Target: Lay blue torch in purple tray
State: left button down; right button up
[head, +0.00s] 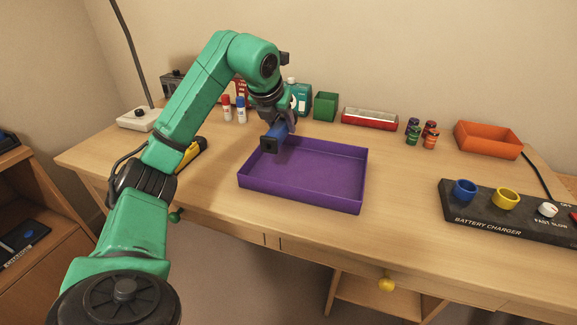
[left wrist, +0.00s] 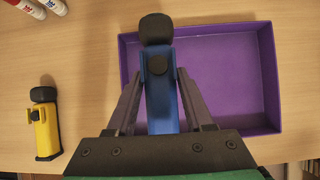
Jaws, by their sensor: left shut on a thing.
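The blue torch (left wrist: 160,108) is held between the fingers of my left gripper (left wrist: 158,100), with its black head pointing away from the wrist. In the head view the torch (head: 281,131) is above the back left part of the purple tray, in my left gripper (head: 284,124). The purple tray (head: 302,198) sits on the desk near its front edge and its visible floor is empty. It also shows in the left wrist view (left wrist: 270,75), behind and to the right of the torch. My right gripper is not in view.
A yellow torch (left wrist: 43,125) lies left of the tray. Several batteries (head: 412,132), an orange tray (head: 488,140) and a battery charger (head: 480,222) are to the right.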

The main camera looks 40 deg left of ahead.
aim_at(272, 135)
pick_arm(q)
notch_tip(272, 135, down, 9)
jog(key=b, duration=0.2)
jog(key=shift+d+f+b, duration=0.1)
jog(key=shift+f+b, duration=0.1)
jog(key=shift+b, duration=0.1)
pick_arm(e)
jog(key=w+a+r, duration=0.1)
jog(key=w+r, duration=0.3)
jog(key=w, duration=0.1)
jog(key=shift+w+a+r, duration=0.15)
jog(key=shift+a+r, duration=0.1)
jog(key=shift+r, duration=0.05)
pick_arm(q)
jog(key=shift+f, duration=0.15)
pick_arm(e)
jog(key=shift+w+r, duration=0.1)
pick_arm(q)
jog(key=shift+c, duration=1.4)
grip_release()
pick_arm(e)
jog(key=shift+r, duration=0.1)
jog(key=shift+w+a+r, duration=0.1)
